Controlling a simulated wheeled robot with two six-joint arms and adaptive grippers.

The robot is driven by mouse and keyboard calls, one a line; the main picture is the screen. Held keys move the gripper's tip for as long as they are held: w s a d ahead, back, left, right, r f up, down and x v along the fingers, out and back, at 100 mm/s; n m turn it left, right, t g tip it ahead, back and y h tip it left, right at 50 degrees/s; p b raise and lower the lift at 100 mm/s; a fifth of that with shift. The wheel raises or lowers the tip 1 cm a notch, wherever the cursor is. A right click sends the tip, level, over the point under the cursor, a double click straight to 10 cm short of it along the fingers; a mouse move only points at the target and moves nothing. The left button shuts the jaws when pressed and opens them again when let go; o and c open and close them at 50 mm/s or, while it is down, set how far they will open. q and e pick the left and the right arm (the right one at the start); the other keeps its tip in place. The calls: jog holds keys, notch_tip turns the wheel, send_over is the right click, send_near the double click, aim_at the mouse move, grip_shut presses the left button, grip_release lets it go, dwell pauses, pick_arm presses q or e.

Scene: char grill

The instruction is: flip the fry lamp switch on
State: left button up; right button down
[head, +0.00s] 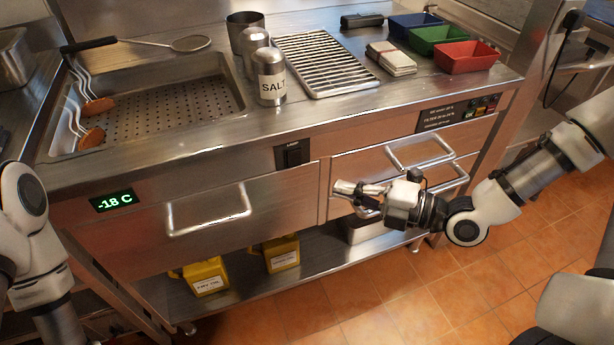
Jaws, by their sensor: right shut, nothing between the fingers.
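The fry lamp switch (292,154) is a small black rocker in a dark plate on the counter's front panel, between the two drawer sections. Its small label reads like "LAMP". I cannot tell which way the rocker is set. My right gripper (345,190) is shut and empty. It points left, in front of the right-hand drawers, below and to the right of the switch and apart from it in the picture. My left arm shows at the left edge, but its gripper is out of view.
Drawer handles stick out at left (208,212) and right (420,153). A temperature display (112,201) reads -18 C. A salt shaker (271,82), a rack (322,62) and a fry station pan (222,92) are on top. Yellow jugs (207,278) stand on the lower shelf.

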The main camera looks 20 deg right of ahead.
aim_at(289, 167)
jog(key=shift+w+a+f+b, duration=0.2)
jog(key=shift+w+a, duration=0.6)
jog(key=shift+w, duration=0.6)
jog(key=shift+w+a+f+b, duration=0.15)
jog(key=shift+w+a+b, duration=0.15)
jog(key=shift+w+a, duration=0.8)
jog(key=shift+w+a+f+b, duration=0.2)
jog(key=shift+w+a, duration=0.35)
jog(key=shift+w, duration=1.1)
